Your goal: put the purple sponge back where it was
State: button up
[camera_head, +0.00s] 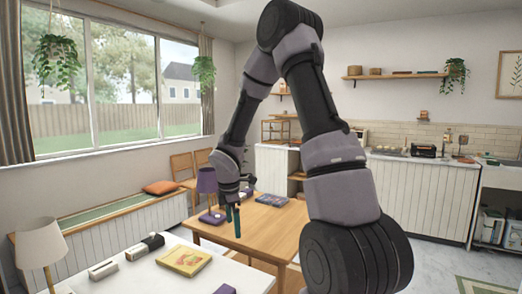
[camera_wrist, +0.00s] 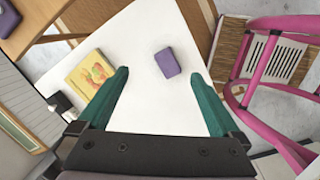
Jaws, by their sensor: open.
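The purple sponge (camera_head: 225,289) lies on the white table (camera_head: 137,272), cut off by the bottom edge of the head view. In the wrist view the purple sponge (camera_wrist: 166,62) shows whole, a small block lying by itself on the white top (camera_wrist: 140,35). My gripper (camera_head: 233,215) points down with its teal fingers apart and nothing between them. In the wrist view my gripper (camera_wrist: 160,75) frames the sponge between its fingertips in the picture, but the sponge lies farther off, apart from the fingers.
A yellow picture book (camera_head: 183,260) lies on the white table, left of the sponge; it also shows in the wrist view (camera_wrist: 91,72). A wooden table (camera_head: 262,222) holds a purple lamp (camera_head: 207,182) and a dark book (camera_head: 272,200). A pink chair (camera_wrist: 265,60) stands beside the white table.

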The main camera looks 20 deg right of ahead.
jog(key=s+d+r+m+t, duration=0.1)
jog(key=s+r+m, duration=0.4)
jog(key=r, duration=0.4)
jog(key=s+d+r+m+t, duration=0.15)
jog(key=s+r+m, duration=0.25)
jog(key=r+m, duration=0.45)
jog(key=s+a+r+m+t+y, duration=0.1)
jog(key=s+r+m+t+y, duration=0.2)
jog(key=s+r+m, duration=0.6)
jog(key=s+r, duration=0.2)
jog(key=s, duration=0.2)
jog(key=shift+a+r, duration=0.2)
jog(key=shift+a, duration=0.1)
